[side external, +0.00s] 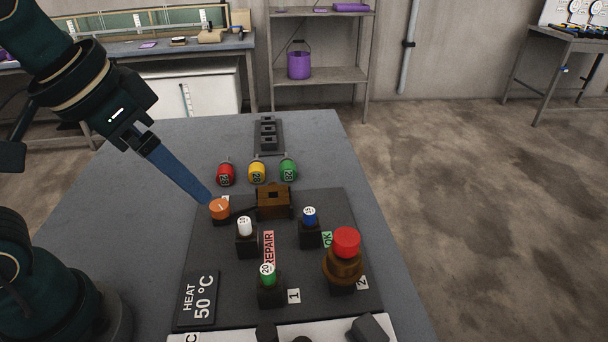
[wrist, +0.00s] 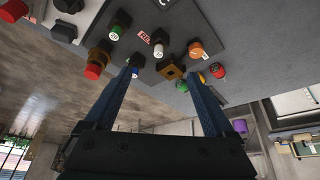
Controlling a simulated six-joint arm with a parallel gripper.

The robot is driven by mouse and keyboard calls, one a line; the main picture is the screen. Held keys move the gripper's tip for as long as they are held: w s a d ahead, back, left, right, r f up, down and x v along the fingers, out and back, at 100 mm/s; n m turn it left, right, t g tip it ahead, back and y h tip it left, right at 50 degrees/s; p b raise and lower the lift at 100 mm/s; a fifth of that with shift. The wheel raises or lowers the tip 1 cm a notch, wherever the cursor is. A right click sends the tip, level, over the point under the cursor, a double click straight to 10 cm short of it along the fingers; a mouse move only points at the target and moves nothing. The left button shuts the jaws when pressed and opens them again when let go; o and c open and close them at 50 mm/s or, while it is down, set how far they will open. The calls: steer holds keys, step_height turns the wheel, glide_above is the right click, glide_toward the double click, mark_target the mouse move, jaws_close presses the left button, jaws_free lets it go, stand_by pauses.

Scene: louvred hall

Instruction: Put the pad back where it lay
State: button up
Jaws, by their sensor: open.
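No single thing in view is plainly the pad; I cannot tell which piece it is. My gripper (side external: 206,198) reaches down from the upper left, its blue fingers ending beside the orange-topped piece (side external: 219,209) at the dark board's back left. I cannot tell if they touch. In the wrist view the two fingers (wrist: 160,73) stand wide apart with nothing gripped. A brown block (side external: 273,202) sits right of the orange piece; it shows beyond the fingertips in the wrist view (wrist: 173,72). The dark board (side external: 225,275) carries a REPAIR label (side external: 268,247) and a green OK label (side external: 327,239).
White (side external: 245,225), blue (side external: 309,215) and green-topped (side external: 267,272) pieces stand on dark bases. A tall red-topped piece (side external: 346,243) stands at right. Red (side external: 226,174), yellow (side external: 257,172) and green (side external: 288,169) pieces line the back. Grey table (side external: 130,215) is clear at left.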

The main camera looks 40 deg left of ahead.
steer(key=shift+n+t+y, duration=0.3)
steer(key=s+a+f, duration=0.2)
steer(key=s+f, duration=0.1)
steer(key=shift+f, duration=0.2)
